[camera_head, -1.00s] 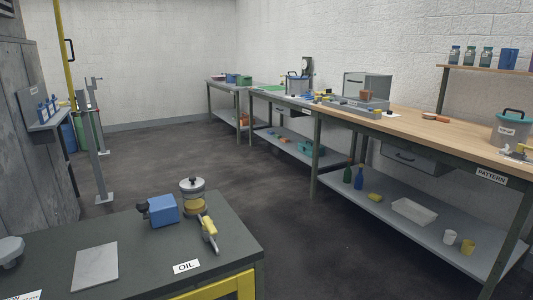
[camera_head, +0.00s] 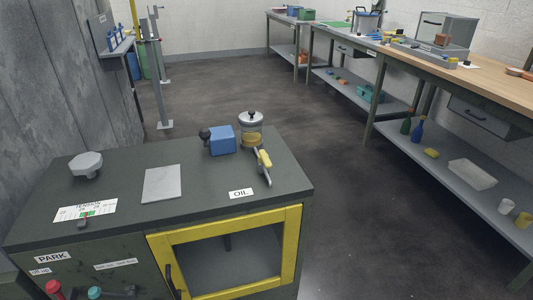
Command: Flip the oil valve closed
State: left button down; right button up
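The oil valve (camera_head: 264,163) is a yellow-handled lever on a grey body, at the right end of the dark bench top. It stands just in front of a round glass oil cup (camera_head: 250,130) with a metal lid and amber oil low inside. A white "OIL" label (camera_head: 241,193) lies on the bench in front of it. The yellow handle lies roughly along the grey body; I cannot tell from here whether the valve is open or closed. Neither of my grippers shows in the head view.
A blue block with a black knob (camera_head: 221,140) stands left of the oil cup. The bench (camera_head: 120,150) also bears a grey plate (camera_head: 162,184), a grey hexagonal knob (camera_head: 86,164) and a tension scale (camera_head: 86,210). A yellow-framed door (camera_head: 226,236) is below. Dark floor is free to the right.

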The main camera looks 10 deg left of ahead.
aim_at(263, 158)
jog(key=u, duration=0.2)
jog(key=k, duration=0.6)
jog(key=u, duration=0.65)
jog(key=k, duration=0.75)
jog(key=u, duration=0.75)
jog(key=i, duration=0.9)
jog(key=z, duration=0.4)
jog(key=i, duration=0.8)
jog(key=z, duration=0.9)
jog(key=i, duration=0.25)
